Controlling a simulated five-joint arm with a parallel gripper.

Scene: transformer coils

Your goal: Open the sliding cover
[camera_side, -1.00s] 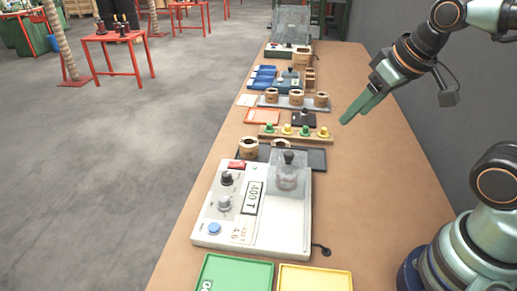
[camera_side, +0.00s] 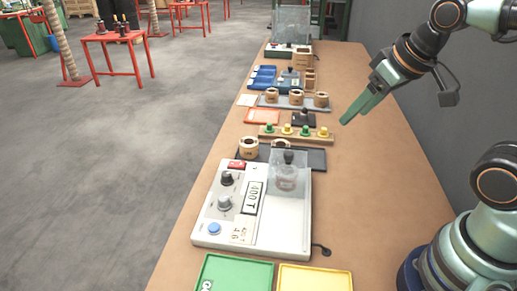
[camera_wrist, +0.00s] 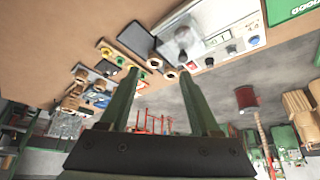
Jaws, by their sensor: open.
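A white tester (camera_side: 240,238) with knobs, a red switch, a blue button and a display reading about "400T" lies on the bench. A clear cover (camera_side: 288,178) with a black knob sits over its far right part; the cover also shows in the wrist view (camera_wrist: 184,42). A round part is dimly visible through it. My gripper (camera_side: 350,115) hangs in the air above the right side of the bench, beyond and to the right of the cover, touching nothing. Its two green fingers (camera_wrist: 158,76) are apart and empty in the wrist view.
Behind the tester are a dark tray (camera_side: 315,158) with coil rings, a peg rack (camera_side: 295,133) and several coils. A green tray (camera_side: 235,275) and a yellow tray (camera_side: 315,280) lie in front. Another clear-covered device (camera_side: 290,25) stands far back. The bench's right side is clear.

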